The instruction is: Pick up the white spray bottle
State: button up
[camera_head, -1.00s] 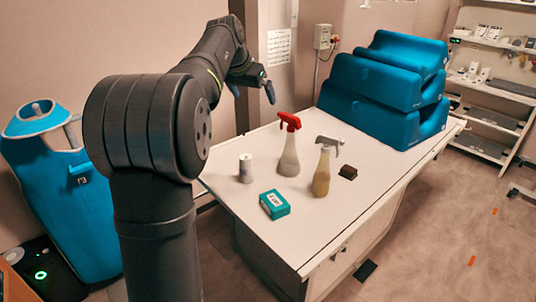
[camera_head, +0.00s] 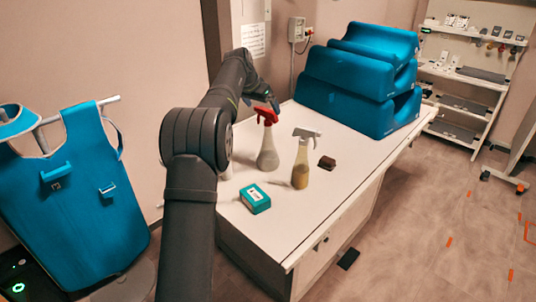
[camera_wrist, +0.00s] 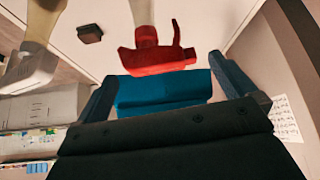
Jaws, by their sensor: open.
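The spray bottle with the white head (camera_head: 301,160) stands upright on the white table (camera_head: 330,205), with yellowish liquid low in its body. Its white head (camera_wrist: 30,70) also shows at the left of the wrist view. A second spray bottle, with a red head and pale body (camera_head: 267,150), stands upright to its left. Its red trigger head (camera_wrist: 155,52) is close in front of the wrist camera. My gripper (camera_head: 273,103) is beyond the bottles, near the red head in the picture. In the wrist view its fingers (camera_wrist: 165,75) are spread, with no object held between them.
A teal box (camera_head: 256,198) lies in front of the bottles, and a small brown block (camera_head: 327,163) lies right of them. Stacked blue cushions (camera_head: 350,85) fill the table's far end. A can is mostly hidden behind my arm. The table's right front is bare.

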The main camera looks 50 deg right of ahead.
aim_at(267, 118)
jog(key=shift+x, duration=1.25)
jog(key=x, duration=0.5)
jog(key=shift+s+a+f, duration=0.15)
jog(key=shift+a+f, duration=0.2)
jog(key=shift+r, duration=0.15)
jog(key=c, duration=1.8)
